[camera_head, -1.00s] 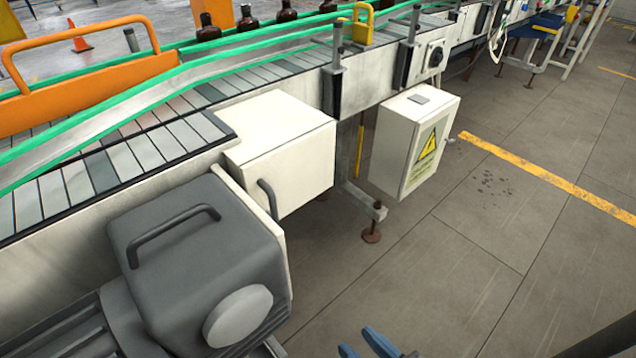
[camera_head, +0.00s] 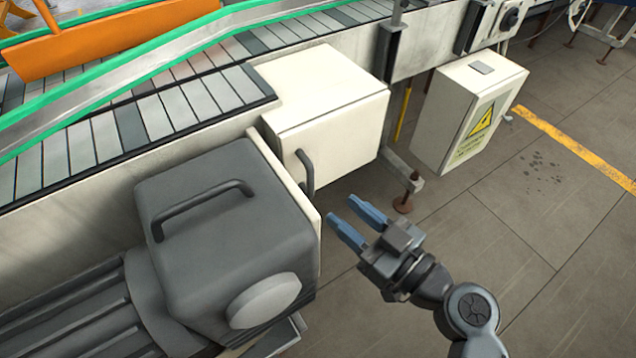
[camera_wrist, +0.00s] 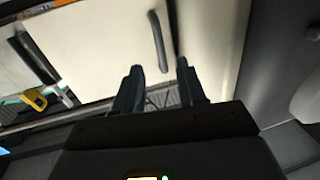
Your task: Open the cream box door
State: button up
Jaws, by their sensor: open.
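The cream box (camera_head: 318,82) hangs on the side of the conveyor. Its door (camera_head: 342,140) faces me and looks closed. A dark grey vertical bar handle (camera_head: 307,172) sits at the door's left edge. My gripper (camera_head: 356,218) is open and empty, its two blue fingers apart, in front of and below the door, to the right of the handle in the head view. In the wrist view the handle (camera_wrist: 157,42) shows on the cream door (camera_wrist: 105,45), beyond the open fingers (camera_wrist: 160,85) and apart from them.
A grey motor housing (camera_head: 225,215) with its own handle stands just left of the door handle, close beside it. A second cream cabinet with a yellow warning sign (camera_head: 470,112) hangs to the right. The floor (camera_head: 480,250) on the right is clear.

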aim_at(313, 185)
jog(key=p+x, duration=0.2)
jog(key=x, duration=0.6)
grip_shut()
dwell(0.4)
dwell(0.3)
